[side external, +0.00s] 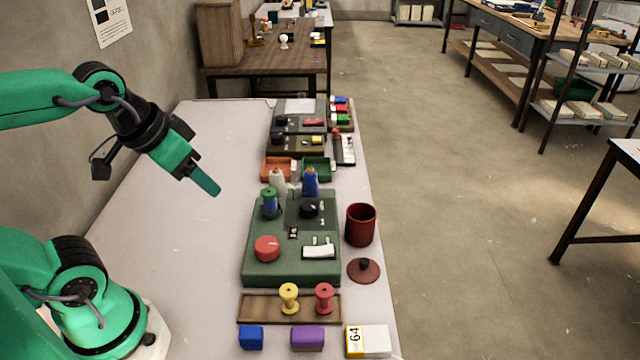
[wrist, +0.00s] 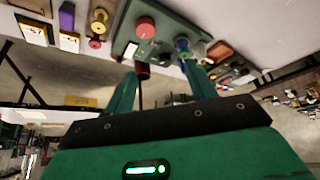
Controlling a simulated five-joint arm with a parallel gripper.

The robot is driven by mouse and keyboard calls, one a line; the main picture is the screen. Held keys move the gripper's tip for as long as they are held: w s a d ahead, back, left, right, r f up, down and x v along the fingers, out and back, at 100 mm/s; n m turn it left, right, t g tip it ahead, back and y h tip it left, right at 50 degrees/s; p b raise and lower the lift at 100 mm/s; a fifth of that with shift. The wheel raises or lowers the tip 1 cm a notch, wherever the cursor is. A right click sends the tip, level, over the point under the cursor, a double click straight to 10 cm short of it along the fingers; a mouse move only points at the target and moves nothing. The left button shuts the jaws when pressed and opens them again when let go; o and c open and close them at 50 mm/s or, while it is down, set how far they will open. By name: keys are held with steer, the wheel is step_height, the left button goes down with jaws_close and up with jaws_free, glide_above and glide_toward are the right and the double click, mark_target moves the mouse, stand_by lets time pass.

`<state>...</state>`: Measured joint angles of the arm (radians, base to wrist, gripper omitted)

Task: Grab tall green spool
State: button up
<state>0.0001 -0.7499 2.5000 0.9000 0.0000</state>
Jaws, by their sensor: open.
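In the wrist view the spool (wrist: 182,46) shows just beyond the tip of the right-hand finger. My gripper (side external: 214,190) is in the air above and to the left of the spool, pointing down and to the right. In the wrist view my gripper (wrist: 159,70) has its two fingers wide apart, with nothing held between them.
A red knob (side external: 267,248) and black knob (side external: 309,208) are on the board. Yellow (side external: 289,297) and red (side external: 324,297) spools stand in front. The table's left side is clear.

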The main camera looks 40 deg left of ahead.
steer(key=n+g, duration=0.3)
steer(key=g, duration=0.2)
glide_above(270, 191)
steer(key=f, duration=0.8)
steer(key=shift+s+d+f, duration=0.15)
steer(key=shift+s+f, duration=0.15)
steer(key=shift+f, duration=0.05)
steer(key=shift+w+a+f+g, duration=0.2)
steer(key=shift+w+f+g, duration=0.1)
steer(key=shift+f, duration=0.15)
steer(key=shift+f, duration=0.15)
steer(key=shift+f, duration=1.2)
steer(key=shift+f, duration=0.1)
